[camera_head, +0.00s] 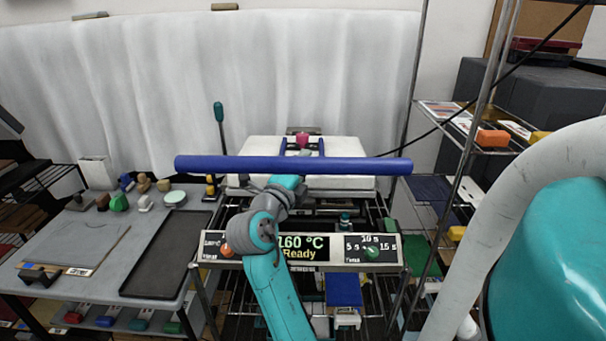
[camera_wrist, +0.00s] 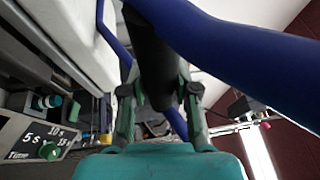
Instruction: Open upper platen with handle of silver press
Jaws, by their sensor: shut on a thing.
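The silver press stands ahead with its white upper platen (camera_head: 355,148) behind a long blue handle bar (camera_head: 350,166). The bar lies level across the front. In the wrist view a blue handle part (camera_wrist: 240,45) crosses the upper right, and the platen's white side (camera_wrist: 65,30) is at upper left. My gripper (camera_head: 285,182) is at the bar's middle. In the wrist view its two fingers (camera_wrist: 158,100) are closed around a dark cylinder (camera_wrist: 153,60), which appears to be the handle's grip. How far the platen is raised is hard to tell.
The press's control panel (camera_head: 300,250) reads 160 °C Ready. A grey table (camera_head: 70,235) with a black tray (camera_head: 165,255) is at left. A wire rack (camera_head: 470,180) stands at right. A white curtain (camera_head: 240,70) hangs behind the press.

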